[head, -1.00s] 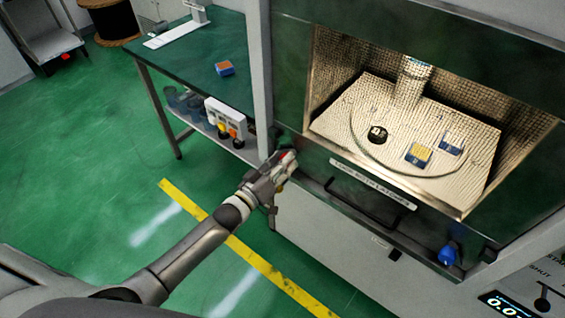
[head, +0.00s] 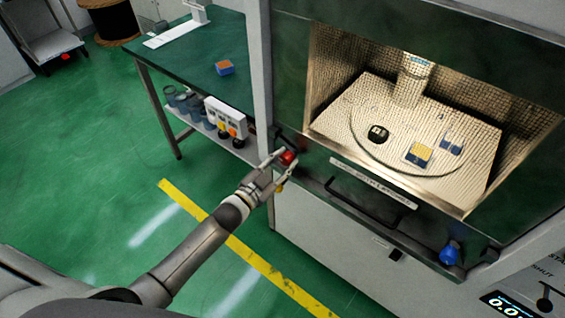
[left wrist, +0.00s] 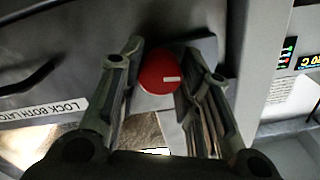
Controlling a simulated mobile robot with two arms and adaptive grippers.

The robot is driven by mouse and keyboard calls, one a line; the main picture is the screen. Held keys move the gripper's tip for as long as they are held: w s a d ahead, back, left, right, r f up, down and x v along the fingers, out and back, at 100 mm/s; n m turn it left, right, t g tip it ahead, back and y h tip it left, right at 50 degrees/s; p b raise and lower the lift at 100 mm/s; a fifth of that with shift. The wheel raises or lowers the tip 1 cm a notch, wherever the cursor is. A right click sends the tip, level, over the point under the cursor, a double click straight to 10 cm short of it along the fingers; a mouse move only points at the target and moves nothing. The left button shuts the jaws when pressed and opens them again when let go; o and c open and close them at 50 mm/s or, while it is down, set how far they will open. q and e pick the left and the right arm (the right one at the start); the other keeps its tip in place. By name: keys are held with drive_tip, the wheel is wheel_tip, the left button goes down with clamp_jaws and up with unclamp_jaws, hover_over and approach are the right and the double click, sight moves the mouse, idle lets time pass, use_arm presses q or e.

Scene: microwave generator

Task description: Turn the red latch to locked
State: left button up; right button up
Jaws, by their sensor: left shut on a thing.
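The red latch (head: 288,157) is a round red knob at the left end of the microwave chamber's front panel. In the left wrist view the red latch (left wrist: 160,73) shows a short white mark lying nearly level, right of its middle. My left gripper (head: 279,169) is at the latch, with one finger on either side of it. In the left wrist view the left gripper (left wrist: 163,58) has the knob between its fingers, shut on it; the exact contact is hard to see. My right gripper is not in view.
A blue latch (head: 449,253) is at the panel's right end. A dark handle (head: 362,203) and a label strip (head: 373,183) lie between the latches. The chamber holds blocks (head: 419,154) on a plate. A green side table (head: 190,68) stands left; floor before it is clear.

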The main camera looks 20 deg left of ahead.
use_arm(q)
drive_tip(key=m, duration=0.4)
drive_tip(key=shift+b, duration=0.35)
drive_tip(key=shift+m, duration=0.3)
drive_tip(key=o, duration=1.1)
drive_tip(key=shift+c, duration=0.2)
drive_tip(key=v, duration=1.2)
